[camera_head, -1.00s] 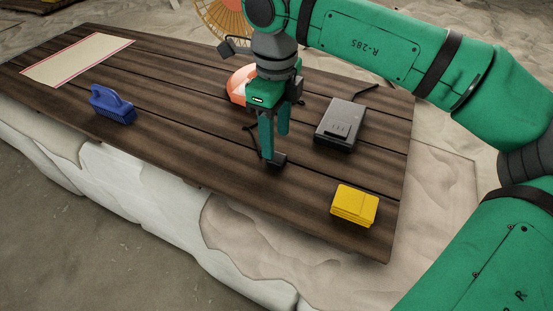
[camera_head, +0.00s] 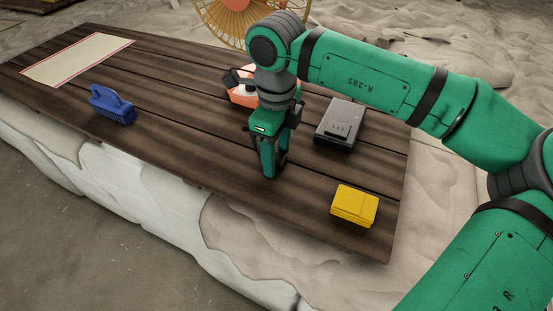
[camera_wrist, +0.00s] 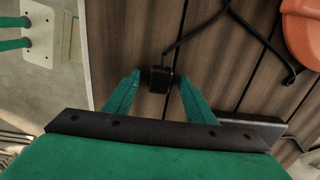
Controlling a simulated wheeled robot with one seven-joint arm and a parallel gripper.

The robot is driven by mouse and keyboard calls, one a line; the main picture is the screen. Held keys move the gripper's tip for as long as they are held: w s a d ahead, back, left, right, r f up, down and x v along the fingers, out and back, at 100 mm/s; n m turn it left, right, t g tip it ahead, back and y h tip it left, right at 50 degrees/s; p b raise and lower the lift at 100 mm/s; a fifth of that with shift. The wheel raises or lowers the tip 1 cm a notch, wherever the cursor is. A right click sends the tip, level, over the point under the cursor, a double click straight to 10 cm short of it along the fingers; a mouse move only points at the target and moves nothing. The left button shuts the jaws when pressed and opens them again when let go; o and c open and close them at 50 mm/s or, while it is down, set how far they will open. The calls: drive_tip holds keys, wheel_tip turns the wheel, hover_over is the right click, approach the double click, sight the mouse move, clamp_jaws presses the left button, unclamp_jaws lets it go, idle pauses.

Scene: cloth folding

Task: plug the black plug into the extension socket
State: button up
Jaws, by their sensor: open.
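The black plug (camera_wrist: 160,80) shows in the wrist view between the tips of my gripper's two green fingers, with a gap seen on either side. Its black cable runs up and to the right. My gripper (camera_head: 274,168) is open and points down, low over the dark plank table in the head view. There it largely hides the plug. A grey and black box (camera_head: 341,123) with small marks on top lies to the right of my gripper; it may be the extension socket, but I cannot tell its outlets.
An orange fan (camera_head: 224,20) stands behind my gripper. The table (camera_head: 180,130) is clear between brush and gripper.

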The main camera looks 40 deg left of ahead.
sight(277, 157)
drive_tip(key=shift+c, duration=0.3)
drive_tip(key=c, duration=1)
drive_tip(key=shift+r, duration=0.5)
wheel_tip(277, 157, up, 2)
drive_tip(key=shift+r, duration=0.15)
drive_tip(key=s+d+r, duration=0.1)
drive_tip(key=s+r, duration=0.2)
drive_tip(key=s, duration=0.1)
drive_tip(key=s+d+r, duration=0.2)
drive_tip(key=s+r, duration=0.1)
drive_tip(key=s, duration=0.1)
drive_tip(key=s+d+r, duration=0.2)
drive_tip(key=s+r, duration=0.1)
drive_tip(key=s, duration=0.2)
drive_tip(key=shift+r, duration=0.35)
drive_tip(key=shift+d, duration=0.1)
